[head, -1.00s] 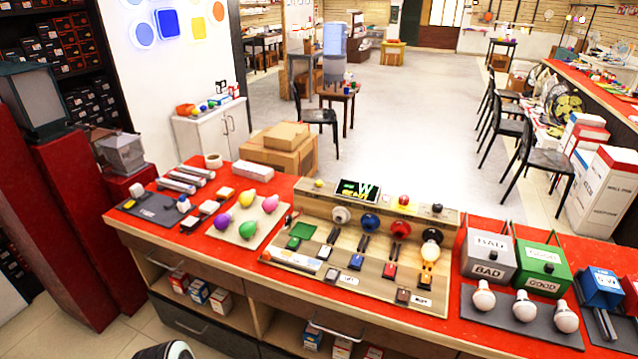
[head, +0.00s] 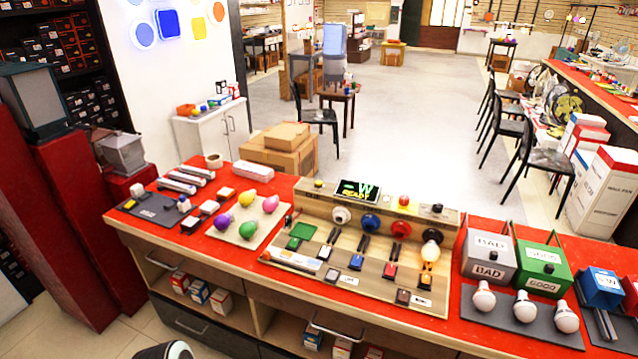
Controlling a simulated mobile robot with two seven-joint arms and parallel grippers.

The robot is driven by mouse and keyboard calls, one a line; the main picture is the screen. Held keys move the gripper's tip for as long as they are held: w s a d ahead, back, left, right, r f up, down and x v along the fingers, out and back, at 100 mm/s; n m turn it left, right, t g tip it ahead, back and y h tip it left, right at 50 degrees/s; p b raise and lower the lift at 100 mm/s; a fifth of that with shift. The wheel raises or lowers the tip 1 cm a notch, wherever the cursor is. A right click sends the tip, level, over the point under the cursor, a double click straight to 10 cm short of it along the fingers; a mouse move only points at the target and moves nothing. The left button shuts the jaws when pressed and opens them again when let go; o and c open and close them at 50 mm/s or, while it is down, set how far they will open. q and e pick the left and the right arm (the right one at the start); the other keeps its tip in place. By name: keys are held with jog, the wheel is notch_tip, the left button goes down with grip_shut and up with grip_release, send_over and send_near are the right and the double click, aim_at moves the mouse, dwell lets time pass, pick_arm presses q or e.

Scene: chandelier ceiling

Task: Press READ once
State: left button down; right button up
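A wooden test panel (head: 375,262) stands on the red counter, with a small dark display (head: 358,190) on its raised back that shows a green W and yellow text like READY. In front of the back are white, blue, red and black round sockets, the last with a pale bulb (head: 431,249).
Left of the panel, coloured bulbs (head: 247,229) lie on a beige board. Right of it are a grey BAD box (head: 489,256) and a green GOOD box (head: 541,268), with white bulbs (head: 524,306) in front. The red counter (head: 462,331) has a narrow free front strip.

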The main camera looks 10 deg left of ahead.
dwell(0.9)
jog(key=c, duration=0.4)
